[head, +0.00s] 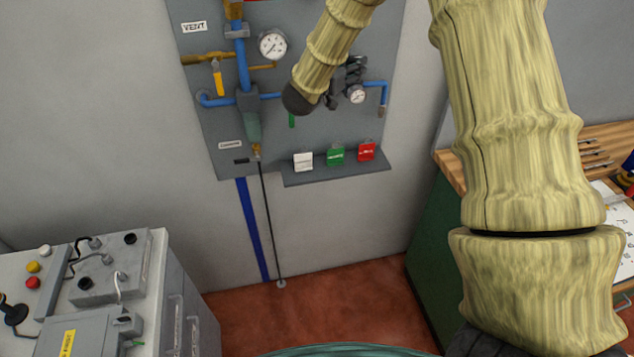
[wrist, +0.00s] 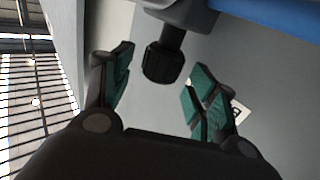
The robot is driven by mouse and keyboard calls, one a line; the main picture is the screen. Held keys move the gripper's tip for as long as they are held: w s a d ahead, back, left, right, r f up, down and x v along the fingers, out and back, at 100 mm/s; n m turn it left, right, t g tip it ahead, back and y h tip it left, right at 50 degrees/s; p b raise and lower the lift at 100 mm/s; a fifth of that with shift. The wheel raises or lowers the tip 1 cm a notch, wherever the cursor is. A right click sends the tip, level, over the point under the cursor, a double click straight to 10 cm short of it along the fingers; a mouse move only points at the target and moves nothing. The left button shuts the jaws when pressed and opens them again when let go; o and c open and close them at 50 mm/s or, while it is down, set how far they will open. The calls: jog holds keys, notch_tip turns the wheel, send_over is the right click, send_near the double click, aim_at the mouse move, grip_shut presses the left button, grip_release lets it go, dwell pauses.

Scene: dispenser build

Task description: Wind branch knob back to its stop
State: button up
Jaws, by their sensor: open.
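A black ribbed knob (wrist: 163,64) on a short dark stem hangs from a grey body (wrist: 185,12) at the top of the wrist view. My gripper (wrist: 158,76) is open, with one teal-padded finger on each side of the knob. There are gaps between the knob and both pads, and the knob sits nearer the far ends of the fingers. In the head view my gripper (head: 350,73) is at the right part of the wall panel, just above a small gauge (head: 356,95). I cannot make out the knob there; my gripper and arm cover that spot.
The grey panel (head: 205,130) carries blue pipes (head: 241,65), a larger gauge (head: 272,45), a yellow lever (head: 218,80) and a green lever (head: 292,120). White, green (head: 336,154) and red tags stand on its lower ledge. A grey machine (head: 120,270) is at lower left, a workbench (head: 455,170) at right.

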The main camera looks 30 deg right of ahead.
jog(key=f+b+v, duration=0.1)
jog(key=b+v, duration=0.3)
jog(key=v, duration=0.4)
jog(key=s+a+f+n+y+b, duration=0.1)
jog(key=a+f+n+y+b, duration=0.1)
jog(key=f, duration=0.8)
jog(key=s+a+f+n+t+y+b, duration=0.1)
jog(key=s+a+f+n+y+b, duration=0.1)
jog(key=f, duration=0.8)
jog(key=s+a+f+n+t+y+b, duration=0.1)
jog(key=a+f+n+y+b, duration=0.1)
jog(key=f, duration=0.9)
jog(key=shift+s+a+n+y+b, duration=0.35)
jog(key=shift+a+y+b, duration=0.15)
jog(key=shift+y, duration=0.2)
